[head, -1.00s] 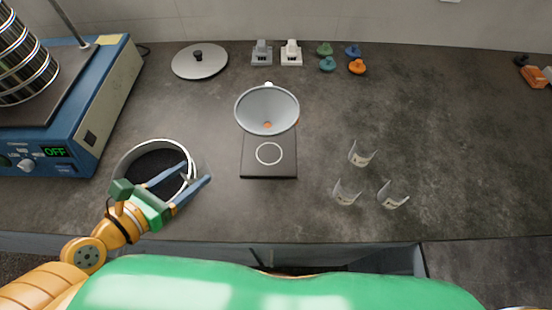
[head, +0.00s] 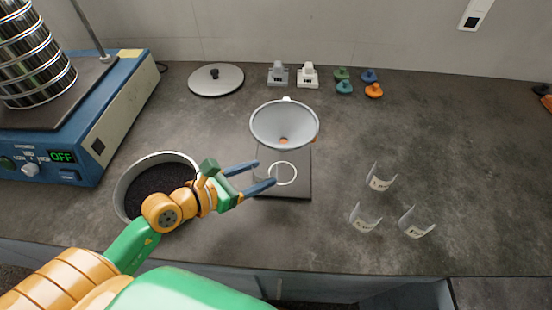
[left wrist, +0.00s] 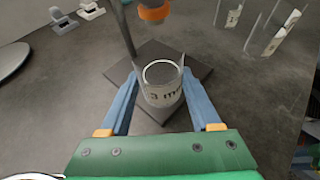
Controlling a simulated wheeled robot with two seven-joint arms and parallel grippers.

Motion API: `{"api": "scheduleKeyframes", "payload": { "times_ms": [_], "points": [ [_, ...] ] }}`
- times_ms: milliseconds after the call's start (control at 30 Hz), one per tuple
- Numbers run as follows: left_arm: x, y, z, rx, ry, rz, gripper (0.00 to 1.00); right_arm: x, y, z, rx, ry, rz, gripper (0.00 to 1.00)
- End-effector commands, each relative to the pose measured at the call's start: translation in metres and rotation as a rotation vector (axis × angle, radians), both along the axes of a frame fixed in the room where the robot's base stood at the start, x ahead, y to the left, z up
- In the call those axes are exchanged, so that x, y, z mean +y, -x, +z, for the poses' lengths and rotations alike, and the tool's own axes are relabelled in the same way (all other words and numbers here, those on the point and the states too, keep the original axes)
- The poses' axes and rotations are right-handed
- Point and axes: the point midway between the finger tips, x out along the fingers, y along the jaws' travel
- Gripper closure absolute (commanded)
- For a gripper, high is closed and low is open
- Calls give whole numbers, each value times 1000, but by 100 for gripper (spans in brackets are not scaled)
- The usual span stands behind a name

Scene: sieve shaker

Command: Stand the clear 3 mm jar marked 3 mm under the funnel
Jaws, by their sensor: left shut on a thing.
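The clear jar marked 3 mm (left wrist: 163,98) is upright between the fingertips of my left gripper (left wrist: 160,88) in the left wrist view. That gripper is shut on it. In the head view my left gripper (head: 254,179) reaches over the left front part of the dark stand base (head: 296,188), just left of the white ring (head: 282,173). The jar is hard to make out there. The grey funnel (head: 284,124) is above the back of the base; its orange outlet (left wrist: 155,12) shows in the wrist view. My right gripper is out of view.
Three other clear jars (head: 381,178) (head: 364,218) (head: 415,222) stand to the right. A round pan of dark grains (head: 128,181) is under my left arm. The blue shaker (head: 107,130) is at left. A lid (head: 216,80) and coloured knobs (head: 373,90) lie behind.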

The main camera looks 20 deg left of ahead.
Motion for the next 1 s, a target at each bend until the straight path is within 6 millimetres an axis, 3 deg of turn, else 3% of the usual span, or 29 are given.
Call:
{"api": "scheduleKeyframes", "payload": {
  "times_ms": [200, 367, 467, 800, 833, 900, 1000],
  "points": [
    [-11, -21, 1, -1, 0, 1, 100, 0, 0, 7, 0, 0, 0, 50],
    [-28, -50, 3, -2, 2, -1, 100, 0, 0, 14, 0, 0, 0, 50],
    [-27, -48, -16, 2, -2, 0, 100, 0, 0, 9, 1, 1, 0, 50],
    [-27, -47, -20, 1, -1, 1, 100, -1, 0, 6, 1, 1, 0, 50],
    [-27, -47, -19, 1, -1, 1, 28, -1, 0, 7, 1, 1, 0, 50],
    [-27, -47, -19, 1, -1, 1, 9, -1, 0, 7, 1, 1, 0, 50],
    [-27, -47, -19, 1, -1, 1, 6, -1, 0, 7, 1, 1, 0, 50]
  ]
}}
